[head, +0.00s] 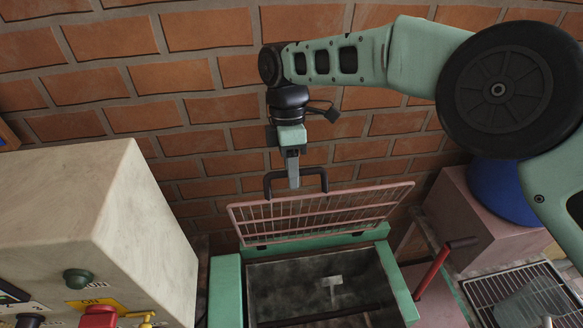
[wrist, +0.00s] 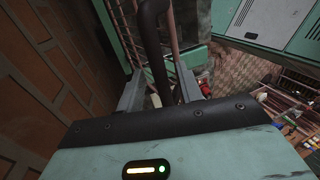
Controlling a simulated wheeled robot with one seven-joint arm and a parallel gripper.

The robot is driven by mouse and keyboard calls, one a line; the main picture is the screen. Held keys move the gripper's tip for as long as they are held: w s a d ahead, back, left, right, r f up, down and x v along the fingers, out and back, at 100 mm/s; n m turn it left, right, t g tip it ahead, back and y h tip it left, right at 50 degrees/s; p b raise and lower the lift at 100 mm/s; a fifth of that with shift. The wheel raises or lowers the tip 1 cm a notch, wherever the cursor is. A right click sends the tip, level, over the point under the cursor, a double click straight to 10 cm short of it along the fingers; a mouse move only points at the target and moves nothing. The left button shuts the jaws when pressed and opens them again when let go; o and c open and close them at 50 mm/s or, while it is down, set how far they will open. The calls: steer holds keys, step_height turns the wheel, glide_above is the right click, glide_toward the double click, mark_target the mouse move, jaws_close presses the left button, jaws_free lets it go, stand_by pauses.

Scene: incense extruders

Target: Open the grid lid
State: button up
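The pink wire grid lid (head: 320,211) stands raised and tilted at the back of a green-framed box (head: 226,290) in the head view. Its black handle (head: 268,181) is at the lid's upper edge. My gripper (head: 293,178) points down at the handle from above. In the wrist view, the dark handle bar (wrist: 153,45) runs between the two grey fingers of my gripper (wrist: 158,80), with visible gaps beside it. The fingers are spread around the bar and not closed on it. Part of the grid shows behind the bar.
A beige machine (head: 90,215) with buttons stands left of the box. A red lever (head: 432,270) rises at its right. A blue rounded object (head: 500,190) and a wire rack (head: 515,290) are farther right. A brick wall (head: 205,78) stands close behind.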

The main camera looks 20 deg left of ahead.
steer(key=b+v, duration=0.2)
steer(key=v, duration=0.5)
steer(key=shift+r+b, duration=0.2)
steer(key=shift+b, duration=0.2)
steer(key=shift+d+b, duration=0.1)
steer(key=shift+b, duration=0.25)
steer(key=s+d+f+m+t+y+b, duration=0.1)
steer(key=s+d+f+m+b, duration=0.4)
steer(key=d, duration=0.6)
steer(key=s+d+f+m+t+b, duration=0.1)
steer(key=s+d+f+m+b, duration=0.5)
steer(key=d, duration=0.6)
steer(key=s+d+f+m+t+y+b, duration=0.1)
steer(key=s+d+f+m+b, duration=0.5)
steer(key=d, duration=0.6)
steer(key=shift+s+f+y, duration=0.2)
steer(key=shift+s+y, duration=0.1)
steer(key=shift+s, duration=0.85)
steer(key=shift+f+b, duration=0.1)
steer(key=shift+b, duration=0.2)
